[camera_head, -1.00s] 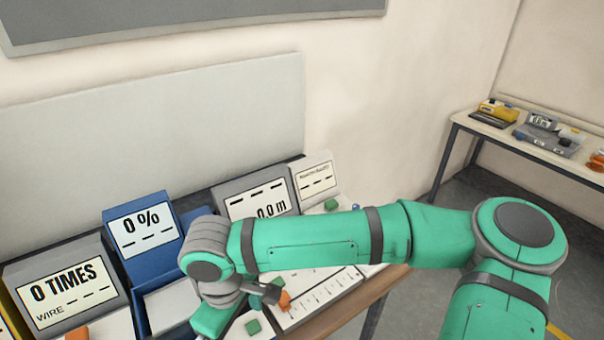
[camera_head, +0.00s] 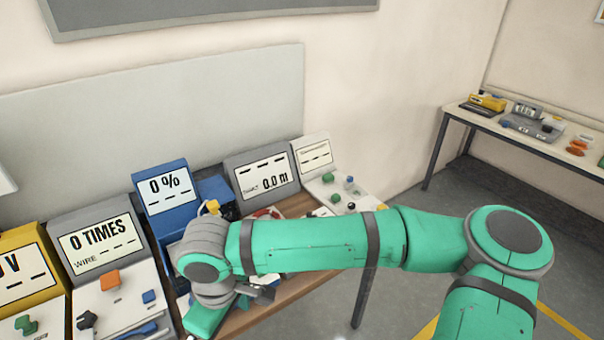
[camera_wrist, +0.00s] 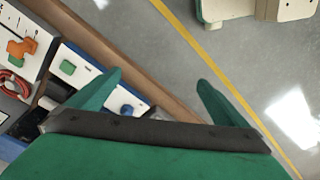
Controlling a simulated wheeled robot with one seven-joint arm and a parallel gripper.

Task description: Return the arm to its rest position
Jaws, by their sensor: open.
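My green arm reaches from the lower right across the head view, over the bench of instruments. In that view its wrist is at the left, above the bench's front edge, and the fingers cannot be made out clearly. In the wrist view my gripper (camera_wrist: 160,82) is open, its two green fingers spread apart with nothing between them. It is over the bench's brown front edge (camera_wrist: 130,52) and the grey floor.
A "0 TIMES" meter (camera_head: 95,242), a blue "0 %" meter (camera_head: 164,190) and a "0.0 m" meter (camera_head: 262,180) line the bench. An orange knob (camera_wrist: 22,48) and red cable (camera_wrist: 14,86) lie near the gripper. A second table (camera_head: 545,143) stands at right. Floor between is clear.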

